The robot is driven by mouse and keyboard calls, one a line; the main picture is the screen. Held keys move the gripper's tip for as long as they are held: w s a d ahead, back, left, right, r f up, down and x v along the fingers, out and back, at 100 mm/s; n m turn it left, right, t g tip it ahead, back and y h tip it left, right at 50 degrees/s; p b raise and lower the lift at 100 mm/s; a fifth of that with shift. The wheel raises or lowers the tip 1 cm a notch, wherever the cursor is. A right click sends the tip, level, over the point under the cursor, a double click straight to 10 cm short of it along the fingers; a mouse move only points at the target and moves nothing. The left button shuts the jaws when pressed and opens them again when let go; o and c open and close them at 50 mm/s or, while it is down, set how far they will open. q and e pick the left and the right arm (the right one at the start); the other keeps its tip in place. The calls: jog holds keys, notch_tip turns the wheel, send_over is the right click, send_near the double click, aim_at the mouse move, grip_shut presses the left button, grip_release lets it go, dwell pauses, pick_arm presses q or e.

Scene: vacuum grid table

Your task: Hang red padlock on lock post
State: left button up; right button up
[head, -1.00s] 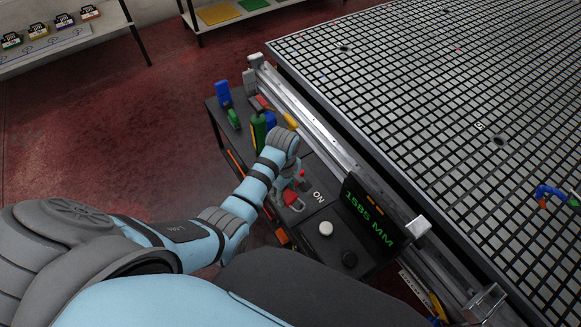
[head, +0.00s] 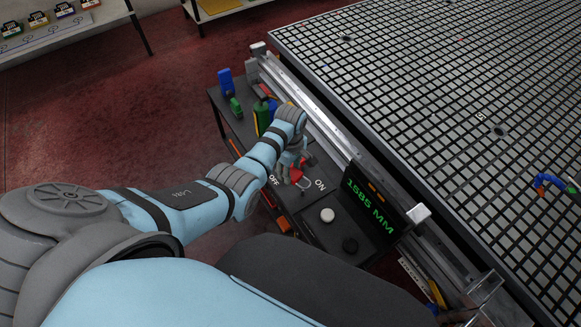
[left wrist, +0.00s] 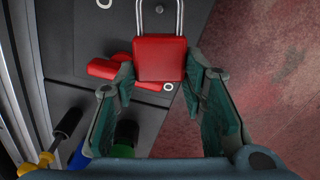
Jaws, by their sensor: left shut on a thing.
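The red padlock (left wrist: 160,58) shows in the left wrist view, its body between my left fingertips (left wrist: 160,76) and its grey shackle pointing toward the top of the picture. My left gripper (head: 294,164) is shut on it, over the dark panel between the OFF and ON labels. In the head view, red (head: 298,173) shows at the fingertips. A red switch handle (left wrist: 104,68) lies under the padlock, partly hidden by it. I cannot make out the lock post apart from these parts. My right gripper is out of view.
Green (head: 261,117) and blue (head: 225,80) tool handles stand on the cart's far side. A white knob (head: 327,215), a black knob (head: 350,245) and a display reading 1585 MM (head: 370,205) are nearer. A metal rail and the grid table (head: 420,130) lie to the right.

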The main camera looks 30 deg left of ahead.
aim_at(291, 186)
pick_arm(q)
notch_tip(291, 186, down, 2)
jog(key=shift+w+f+b, duration=0.1)
jog(key=shift+f+b, duration=0.1)
jog(key=shift+b, duration=0.5)
jog(key=shift+f+b, duration=1.75)
jog(key=shift+f, duration=0.5)
jog(key=o, duration=1.3)
jog(key=shift+o, duration=0.2)
notch_tip(291, 186, up, 12)
jog(key=shift+r, duration=0.1)
